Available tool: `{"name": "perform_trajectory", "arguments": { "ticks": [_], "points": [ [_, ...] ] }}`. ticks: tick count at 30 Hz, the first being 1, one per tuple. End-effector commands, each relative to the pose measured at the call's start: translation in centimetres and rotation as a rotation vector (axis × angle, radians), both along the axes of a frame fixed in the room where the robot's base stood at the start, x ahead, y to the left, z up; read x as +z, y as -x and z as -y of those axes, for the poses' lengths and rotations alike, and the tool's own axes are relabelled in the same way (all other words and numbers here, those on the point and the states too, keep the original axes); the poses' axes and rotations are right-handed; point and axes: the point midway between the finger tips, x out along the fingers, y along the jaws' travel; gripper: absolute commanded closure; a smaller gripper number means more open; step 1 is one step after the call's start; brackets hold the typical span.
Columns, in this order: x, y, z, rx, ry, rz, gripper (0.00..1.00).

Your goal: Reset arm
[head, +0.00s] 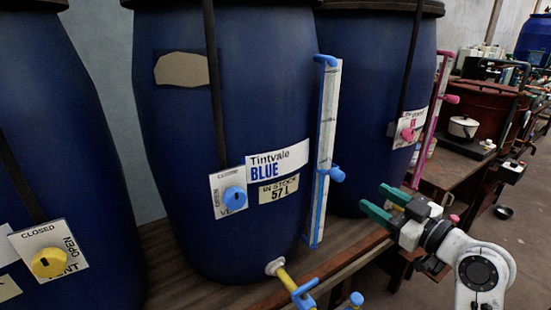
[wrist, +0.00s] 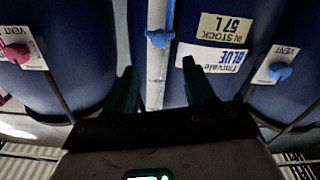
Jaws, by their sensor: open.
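My gripper (head: 385,203) is at the right of the head view, with two green fingers pointing left toward the vats. It is open and nothing shows between the fingers. In the wrist view my gripper (wrist: 160,88) also has its green fingers apart, with the blue vat and its sight gauge beyond. The vat labelled Tintvale BLUE (head: 180,130) stands to the left of my gripper, and the fingers look apart from it. The wrist view shows its label (wrist: 215,57) upside down.
The blue vat has a vent knob (head: 234,198), a sight gauge (head: 325,150) and a bottom tap (head: 290,282). A vat with a yellow knob (head: 48,263) stands left, and one with a pink knob (head: 407,134) right. A white pot (head: 463,127) sits farther back. Open floor shows at right.

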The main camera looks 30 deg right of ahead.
Motion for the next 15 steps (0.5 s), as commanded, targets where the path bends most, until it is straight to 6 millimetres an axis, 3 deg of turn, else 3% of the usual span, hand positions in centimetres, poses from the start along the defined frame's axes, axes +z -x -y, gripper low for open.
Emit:
{"name": "perform_trajectory", "arguments": {
  "ticks": [5, 8, 11, 15],
  "points": [
    [-0.3, -0.1, -0.2, 0.003, -0.004, -0.009, 0.46],
    [-2.2, -0.2, -1.3, 0.018, -0.029, -0.072, 0.46],
    [-6.4, 0.0, -3.8, 0.045, -0.080, -0.213, 0.46],
    [-14.4, 2.1, -8.5, 0.068, -0.167, -0.509, 0.46]
  ]
}}
